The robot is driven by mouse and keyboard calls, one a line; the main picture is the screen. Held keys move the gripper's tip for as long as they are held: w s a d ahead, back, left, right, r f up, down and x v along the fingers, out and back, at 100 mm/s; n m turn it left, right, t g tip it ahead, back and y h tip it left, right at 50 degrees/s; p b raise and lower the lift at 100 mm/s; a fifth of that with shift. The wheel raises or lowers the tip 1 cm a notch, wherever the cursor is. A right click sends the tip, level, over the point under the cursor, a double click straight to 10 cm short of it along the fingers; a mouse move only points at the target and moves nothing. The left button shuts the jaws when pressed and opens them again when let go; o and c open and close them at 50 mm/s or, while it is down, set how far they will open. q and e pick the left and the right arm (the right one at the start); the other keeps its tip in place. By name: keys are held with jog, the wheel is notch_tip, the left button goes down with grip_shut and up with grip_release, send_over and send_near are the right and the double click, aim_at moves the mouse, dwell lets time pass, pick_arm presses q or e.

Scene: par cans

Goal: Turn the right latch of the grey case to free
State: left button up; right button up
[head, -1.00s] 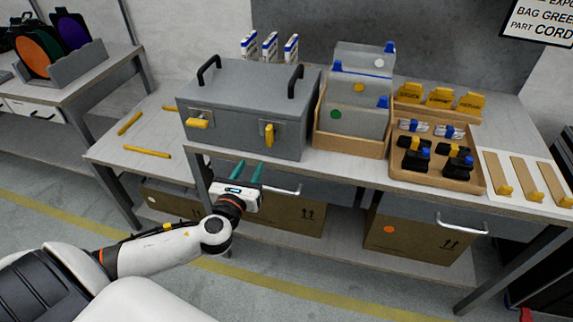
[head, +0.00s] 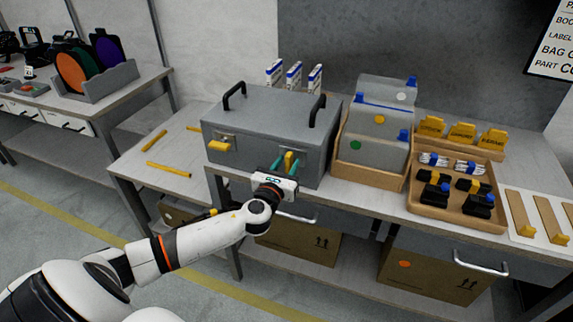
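The grey case (head: 262,128) stands on the workbench with its lid down and two black handles on top. Its left latch (head: 219,146) is yellow and lies about level. Its right latch (head: 289,158) is yellow and stands upright on the front face. My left gripper (head: 290,164) is at the right latch, with its teal fingers apart on either side of it. I cannot tell whether the fingers touch the latch. The gripper body hides the latch's lower end. My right gripper is not in view.
Right of the case stands a wooden box (head: 371,177) of grey bags. Further right are a wooden tray (head: 455,219) of small parts and a white sheet with wooden strips. Yellow sticks (head: 168,169) lie on the bench at left. A drawer handle sits below the bench edge.

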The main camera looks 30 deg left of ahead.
pick_arm(q)
grip_shut()
jog(key=shift+n, duration=0.5)
jog(key=n+b, duration=0.1)
jog(key=n, duration=0.1)
jog(key=shift+a+f+n, duration=0.1)
jog(key=shift+f+n, duration=0.05)
jog(key=shift+n, duration=0.25)
jog(key=n, duration=0.3)
jog(key=shift+a+n+b, duration=0.1)
jog(key=shift+n+b, duration=0.3)
jog(key=n, duration=1)
jog(key=shift+a+f+b, duration=0.1)
jog(key=shift+f+b, duration=0.1)
jog(key=shift+b, duration=0.1)
jog(key=shift+n, duration=0.4)
